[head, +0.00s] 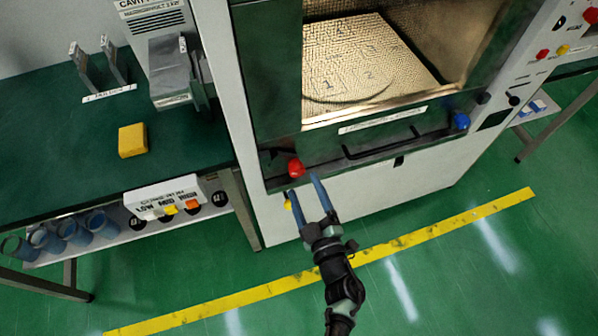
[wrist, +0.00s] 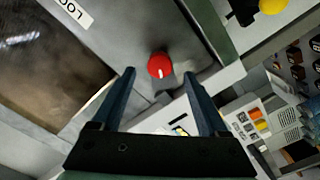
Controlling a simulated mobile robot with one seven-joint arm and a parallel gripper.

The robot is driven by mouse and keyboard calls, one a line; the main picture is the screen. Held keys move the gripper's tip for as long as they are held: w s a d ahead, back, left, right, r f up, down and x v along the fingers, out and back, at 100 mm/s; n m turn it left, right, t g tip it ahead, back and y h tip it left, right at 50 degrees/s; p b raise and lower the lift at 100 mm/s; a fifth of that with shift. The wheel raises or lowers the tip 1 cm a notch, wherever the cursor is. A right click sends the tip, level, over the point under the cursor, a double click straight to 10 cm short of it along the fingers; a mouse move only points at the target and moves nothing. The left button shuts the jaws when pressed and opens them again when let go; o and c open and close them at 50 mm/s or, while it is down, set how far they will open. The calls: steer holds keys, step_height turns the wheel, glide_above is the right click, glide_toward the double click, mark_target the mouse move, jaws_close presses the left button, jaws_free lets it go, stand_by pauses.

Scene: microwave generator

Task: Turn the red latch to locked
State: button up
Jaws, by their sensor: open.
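The red latch (head: 295,168) is a round red knob at the lower left corner of the microwave cabinet's front, below the lit cavity. In the wrist view the red latch (wrist: 160,65) shows a small pale mark on its lower edge. It lies beyond the fingertips, roughly midway between them. My gripper (head: 304,187) has two blue fingers spread apart, just below and to the right of the latch. In the wrist view my gripper (wrist: 160,80) is open and empty, and the fingers appear not to touch the latch.
A blue knob (head: 461,121) sits at the right of the front, with a black handle bar (head: 385,143) between. A green bench (head: 60,150) with a yellow block (head: 132,140) stands at left. A yellow floor stripe (head: 400,244) runs before the cabinet; the floor there is clear.

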steer(key=v, duration=0.7)
stand_by(0.3)
steer(key=w+d+r+m+t+h, duration=0.25)
steer(key=w+r, duration=0.25)
steer(key=r, duration=0.6)
steer(key=w+d+r+m+t+h, duration=0.1)
steer(key=w+d+r+t+h, duration=0.15)
steer(key=w+r, duration=0.55)
step_height(320, 180, up, 21)
steer(key=s+d+m+t+h, duration=0.1)
steer(key=m+t+h, duration=0.1)
steer(key=m+h, duration=0.25)
steer(key=s+a+r+m+t+h, duration=0.1)
steer(key=s+a+r+m, duration=0.15)
steer(key=r, duration=0.65)
steer(key=s+a+r+m+t+h, duration=0.1)
steer(key=s+r+m, duration=0.2)
steer(key=r, duration=0.6)
steer(key=s+a+r+n+t+y, duration=0.1)
steer(key=s+a+r+y, duration=0.5)
steer(key=s+r, duration=0.3)
steer(key=shift+a, duration=0.3)
